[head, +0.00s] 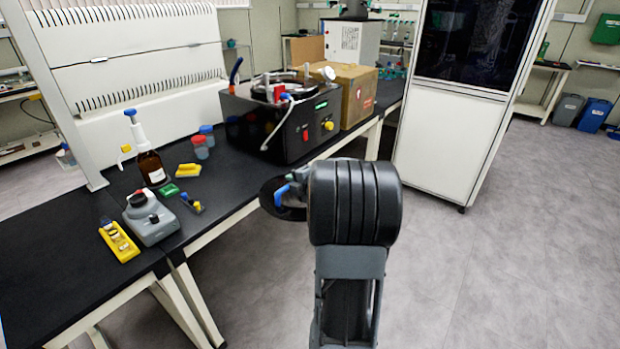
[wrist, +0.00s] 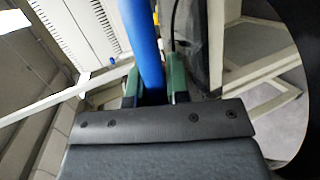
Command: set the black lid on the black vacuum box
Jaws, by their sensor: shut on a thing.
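The black vacuum box (head: 295,132) stands on the dark bench in the head view, with a red button and a yellow knob on its front. In the wrist view the blue handle (wrist: 146,45) stands between the green fingers of my gripper (wrist: 155,85). The lid's dark curved rim (wrist: 308,22) shows at the right. My arm hides part of the lid in the head view.
A cardboard box (head: 356,92) stands right beside the vacuum box. A brown bottle (head: 150,168), red and blue-capped jars (head: 201,150) and a grey device (head: 150,220) stand on the bench to the left. A tall white cabinet (head: 445,140) stands right. The floor in front is clear.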

